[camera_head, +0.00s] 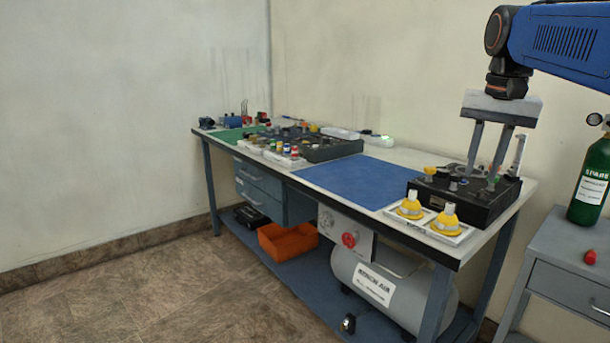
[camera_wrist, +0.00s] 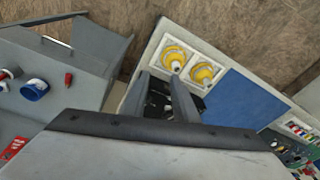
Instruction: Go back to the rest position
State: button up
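My gripper (camera_head: 482,176) hangs from the blue arm at the right and points down over the black trainer box (camera_head: 465,203) at the near right end of the workbench. Its two grey fingers stand apart, and I see nothing held between them. The fingertips look close to the top of the box; whether they touch it I cannot tell. In the wrist view my gripper (camera_wrist: 160,82) is also open, with part of the dark box (camera_wrist: 158,103) showing between the fingers.
Two yellow domed parts (camera_head: 411,208) sit on white trays beside the box. A blue mat (camera_head: 350,180) lies clear mid-bench. A dark parts panel (camera_head: 325,150) stands further back. A green cylinder (camera_head: 590,185) and a red knob (camera_head: 590,257) are on the grey cabinet (camera_head: 565,240) at right.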

jog(key=s+a+f+n+t, duration=0.1)
jog(key=s+a+f+n, duration=0.2)
jog(key=s+f, duration=0.7)
jog(key=s+a+f+n+t, duration=0.2)
jog(key=s+a+f, duration=0.3)
jog(key=s+f, duration=0.5)
notch_tip(320, 180, down, 9)
jog(key=shift+s+r+n, duration=0.2)
jog(key=shift+s+n, duration=0.15)
jog(key=shift+n, duration=0.35)
